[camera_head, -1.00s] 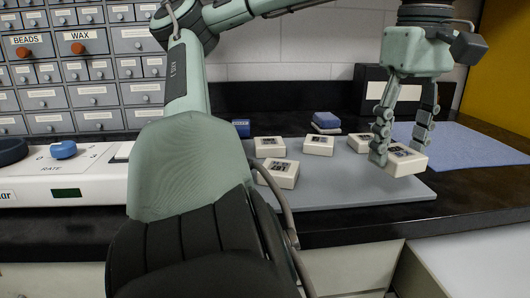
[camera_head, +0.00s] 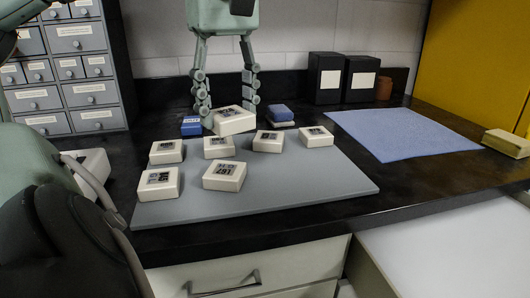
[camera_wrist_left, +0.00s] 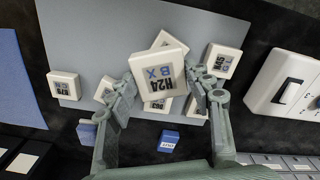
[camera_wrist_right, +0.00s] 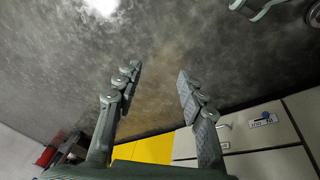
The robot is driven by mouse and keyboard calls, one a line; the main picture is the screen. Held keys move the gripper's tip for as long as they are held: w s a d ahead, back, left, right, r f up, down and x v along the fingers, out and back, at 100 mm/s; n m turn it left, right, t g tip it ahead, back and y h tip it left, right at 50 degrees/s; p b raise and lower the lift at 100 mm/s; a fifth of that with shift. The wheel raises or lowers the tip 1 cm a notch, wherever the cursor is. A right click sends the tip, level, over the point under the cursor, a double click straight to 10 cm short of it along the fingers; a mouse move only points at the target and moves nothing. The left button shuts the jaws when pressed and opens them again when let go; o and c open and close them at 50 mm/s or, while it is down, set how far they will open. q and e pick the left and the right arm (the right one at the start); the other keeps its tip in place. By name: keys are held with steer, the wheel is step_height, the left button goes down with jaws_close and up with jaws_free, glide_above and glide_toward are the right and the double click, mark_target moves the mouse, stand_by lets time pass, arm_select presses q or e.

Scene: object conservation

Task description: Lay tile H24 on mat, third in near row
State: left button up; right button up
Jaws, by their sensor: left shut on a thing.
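A grey mat (camera_head: 330,185) lies on the dark counter. Several white tiles form its far row, from the left one (camera_head: 165,152) to the right one (camera_head: 316,137). Two tiles form the near row, one at the left (camera_head: 158,183) and another (camera_head: 224,176) beside it; the mat to their right is bare. My left gripper (camera_head: 229,110) is shut on tile H24 (camera_head: 236,122), which is held tilted above the far row. Its H24 label faces the left wrist view (camera_wrist_left: 158,78). My right gripper (camera_wrist_right: 160,78) is open and empty, away from the mat.
A drawer cabinet (camera_head: 65,70) stands at back left.

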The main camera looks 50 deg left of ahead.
arm_select(q)
glide_above(285, 175)
step_height(285, 175, down, 5)
steer(key=shift+f+p, duration=0.2)
steer(key=shift+p, duration=0.2)
step_height(285, 175, down, 4)
steer(key=shift+r, duration=0.15)
arm_select(e)
steer(key=f, duration=0.2)
steer(key=shift+s+f, duration=0.2)
steer(key=shift+f, duration=0.2)
arm_select(q)
steer(key=shift+f, duration=0.25)
arm_select(e)
steer(key=shift+f, duration=0.1)
arm_select(q)
steer(key=o, duration=1.3)
arm_select(e)
steer(key=shift+w+a+r, duration=0.1)
steer(key=shift+w+r, duration=0.15)
steer(key=shift+r, duration=0.35)
steer(key=shift+s+f, duration=0.1)
